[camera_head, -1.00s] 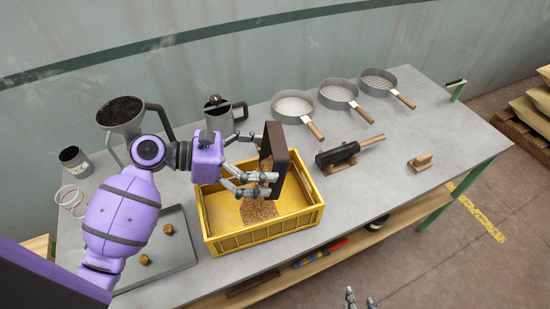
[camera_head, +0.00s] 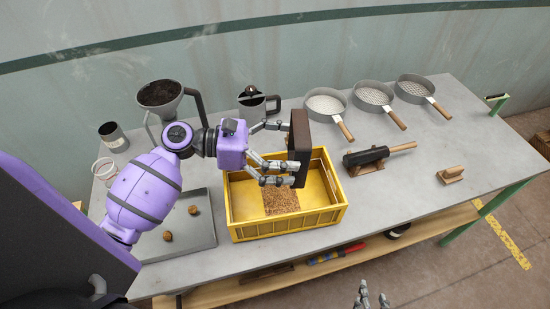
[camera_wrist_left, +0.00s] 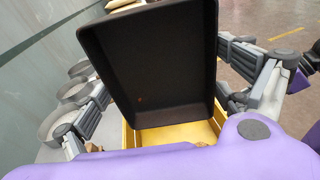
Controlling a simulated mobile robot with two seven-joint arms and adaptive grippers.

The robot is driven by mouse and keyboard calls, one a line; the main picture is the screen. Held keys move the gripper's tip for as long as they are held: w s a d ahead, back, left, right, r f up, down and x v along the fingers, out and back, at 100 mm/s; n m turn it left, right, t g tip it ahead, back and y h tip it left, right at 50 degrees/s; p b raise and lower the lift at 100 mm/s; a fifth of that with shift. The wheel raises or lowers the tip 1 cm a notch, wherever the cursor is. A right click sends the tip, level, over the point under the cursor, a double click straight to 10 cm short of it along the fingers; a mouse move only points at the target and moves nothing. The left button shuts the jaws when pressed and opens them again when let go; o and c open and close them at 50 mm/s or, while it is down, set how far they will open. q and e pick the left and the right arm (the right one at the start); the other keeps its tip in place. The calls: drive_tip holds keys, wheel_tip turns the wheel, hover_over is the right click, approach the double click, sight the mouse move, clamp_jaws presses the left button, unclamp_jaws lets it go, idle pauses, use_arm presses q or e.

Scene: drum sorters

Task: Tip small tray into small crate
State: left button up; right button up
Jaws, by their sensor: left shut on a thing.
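My left gripper (camera_head: 279,154) is shut on the small dark brown tray (camera_head: 299,148), its fingers on either side of it. The tray is tipped almost upright above the small yellow crate (camera_head: 290,228). In the left wrist view the tray's inside (camera_wrist_left: 150,65) looks bare except for a tiny speck or two. A patch of tan grains (camera_head: 281,201) lies on the crate floor. The crate also shows below the tray in the left wrist view (camera_wrist_left: 180,135). Only the fingertips of my right gripper (camera_head: 370,294) show at the bottom edge, spread and empty, away from the table.
A grey flat tray (camera_head: 180,244) with two brown lumps lies left of the crate. A funnel of dark material (camera_head: 160,100), a jug (camera_head: 258,104) and a tin (camera_head: 112,137) stand behind. Several sieves (camera_head: 326,104) and a wooden-handled tool (camera_head: 366,160) are to the right.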

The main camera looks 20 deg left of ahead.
use_arm(q)
drive_tip(key=w+d+f+g+y, duration=0.2)
drive_tip(key=d+f+g+y, duration=0.1)
drive_tip(key=d+y, duration=0.5)
drive_tip(key=w+d+f+g+y, duration=0.2)
drive_tip(key=w+d+f+y, duration=0.1)
drive_tip(key=d+y, duration=0.4)
drive_tip(key=shift+d+g+y, duration=0.4)
drive_tip(key=shift+y, duration=0.6)
use_arm(e)
drive_tip(key=shift+s+d+f, duration=0.2)
drive_tip(key=shift+s+f, duration=0.45)
use_arm(q)
drive_tip(key=shift+w, duration=0.15)
